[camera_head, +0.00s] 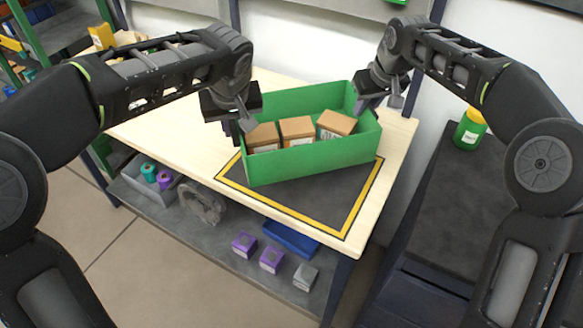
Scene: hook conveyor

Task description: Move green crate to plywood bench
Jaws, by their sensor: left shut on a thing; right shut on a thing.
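The green crate (318,161) is over the plywood bench (180,130), above a dark mat with a yellow border (335,203). I cannot tell whether its base touches the mat. It looks roughly level and holds 3 brown cardboard boxes (298,131). My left gripper (242,122) is shut on the crate's left end wall. My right gripper (366,103) is shut on the crate's right end wall near the back corner. The arms hide parts of both end walls.
A dark conveyor or counter (437,205) with a green and yellow container (469,129) stands at right. Under the bench, a shelf (213,222) holds purple items, a blue tray (291,240) and a grey block (305,277). The bench's left part is mostly clear.

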